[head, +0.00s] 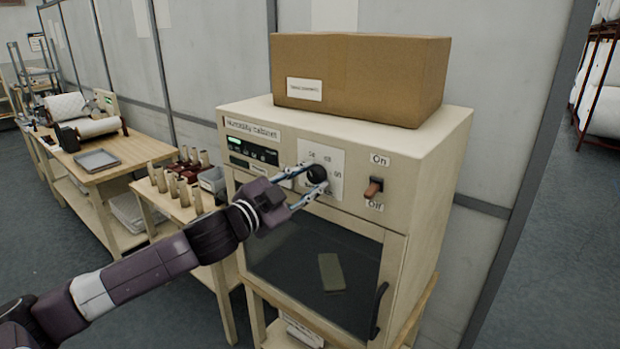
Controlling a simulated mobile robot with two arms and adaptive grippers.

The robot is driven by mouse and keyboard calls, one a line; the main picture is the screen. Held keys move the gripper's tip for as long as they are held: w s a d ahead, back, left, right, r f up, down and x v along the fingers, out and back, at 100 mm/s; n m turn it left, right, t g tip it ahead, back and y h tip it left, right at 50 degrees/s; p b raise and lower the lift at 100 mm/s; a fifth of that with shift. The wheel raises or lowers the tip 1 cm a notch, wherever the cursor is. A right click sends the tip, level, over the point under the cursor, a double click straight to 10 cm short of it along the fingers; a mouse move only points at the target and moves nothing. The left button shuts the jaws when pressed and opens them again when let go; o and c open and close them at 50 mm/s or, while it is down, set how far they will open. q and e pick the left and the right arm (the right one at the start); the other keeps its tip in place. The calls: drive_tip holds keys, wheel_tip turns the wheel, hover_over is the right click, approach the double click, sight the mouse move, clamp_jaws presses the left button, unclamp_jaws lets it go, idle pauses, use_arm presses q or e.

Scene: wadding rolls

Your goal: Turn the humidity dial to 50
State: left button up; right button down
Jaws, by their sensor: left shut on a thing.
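The humidity cabinet (452,155) is a cream box with a dark glass door and a labelled front panel. Its dial is a round black knob (317,173) on a white scale plate (333,157). The scale numbers are too small to read surely, and the knob's pointer cannot be made out. My left gripper (306,184) reaches in from the lower left, and its fingers are shut on the knob, one at its upper left and one below. The gripper hides part of the plate. My right gripper is not in view.
An On/Off switch (373,188) sits right of the dial, and a green-lit display (252,148) sits left. A cardboard box (360,75) lies on top of the cabinet. A dark door handle (378,308) is below. Benches with spools (180,187) and a tray (97,160) stand left.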

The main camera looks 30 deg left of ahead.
sight(312, 179)
use_arm(q)
drive_tip(key=shift+m, duration=0.7)
drive_tip(key=o, duration=1.2)
drive_tip(key=shift+c, duration=0.2)
drive_tip(key=shift+s+a+f, duration=0.1)
drive_tip(key=shift+s+a, duration=0.05)
drive_tip(key=shift+s, duration=2.15)
drive_tip(key=s, duration=0.7)
drive_tip(key=shift+s+a, duration=0.2)
drive_tip(key=shift+a, duration=0.1)
